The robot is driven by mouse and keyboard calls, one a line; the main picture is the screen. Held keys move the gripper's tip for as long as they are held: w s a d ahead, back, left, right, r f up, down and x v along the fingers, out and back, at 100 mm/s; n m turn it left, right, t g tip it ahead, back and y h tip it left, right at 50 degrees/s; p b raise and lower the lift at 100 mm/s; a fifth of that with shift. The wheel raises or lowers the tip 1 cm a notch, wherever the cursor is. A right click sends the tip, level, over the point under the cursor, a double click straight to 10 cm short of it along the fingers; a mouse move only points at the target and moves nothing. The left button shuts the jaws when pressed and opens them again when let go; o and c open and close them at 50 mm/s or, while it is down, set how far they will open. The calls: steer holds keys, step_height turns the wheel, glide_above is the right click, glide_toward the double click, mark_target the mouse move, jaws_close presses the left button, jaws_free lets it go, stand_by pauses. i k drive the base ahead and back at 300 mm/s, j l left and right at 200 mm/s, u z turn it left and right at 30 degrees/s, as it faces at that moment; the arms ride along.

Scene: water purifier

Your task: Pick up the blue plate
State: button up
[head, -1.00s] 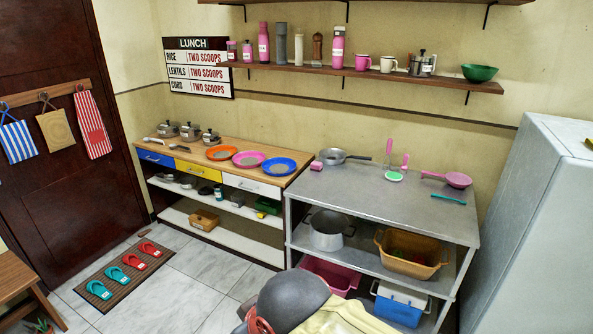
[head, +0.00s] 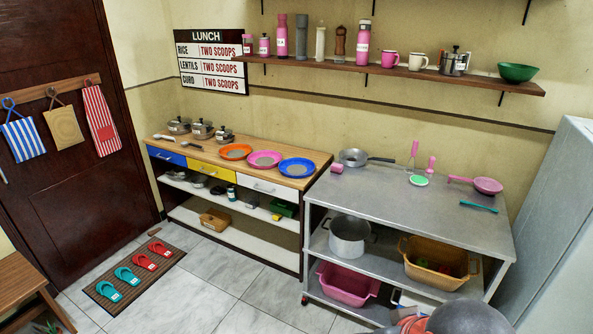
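The blue plate (head: 297,168) lies flat on the right end of the wooden counter (head: 296,183). A pink plate (head: 265,159) and an orange plate (head: 236,152) lie in a row to its left. A grey rounded part of my own body shows at the bottom right edge, with a little red-orange beside it. My gripper cannot be made out in the head view.
A metal table (head: 400,203) stands right of the counter, bearing a pan (head: 354,157) and a pink pan (head: 487,186). A wall shelf (head: 400,72) with bottles and mugs hangs above. The tiled floor (head: 215,290) before the counter is mostly clear. A flip-flop mat (head: 128,287) lies left.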

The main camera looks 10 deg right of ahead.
mark_target(295, 167)
steer(key=i+z, duration=0.1)
steer(key=z, duration=0.35)
steer(key=i+j+z, duration=0.1)
steer(key=z, duration=0.3)
steer(key=j+z, duration=0.2)
steer(key=z, duration=0.25)
steer(key=i+j+z, duration=0.25)
steer(key=j, duration=0.5)
steer(key=i+j+z, duration=0.2)
steer(key=j, duration=0.55)
steer(key=j+z, duration=0.25)
steer(key=j, duration=0.55)
steer(key=i+j+z, duration=0.2)
steer(key=j, duration=1.95)
steer(key=k, duration=0.05)
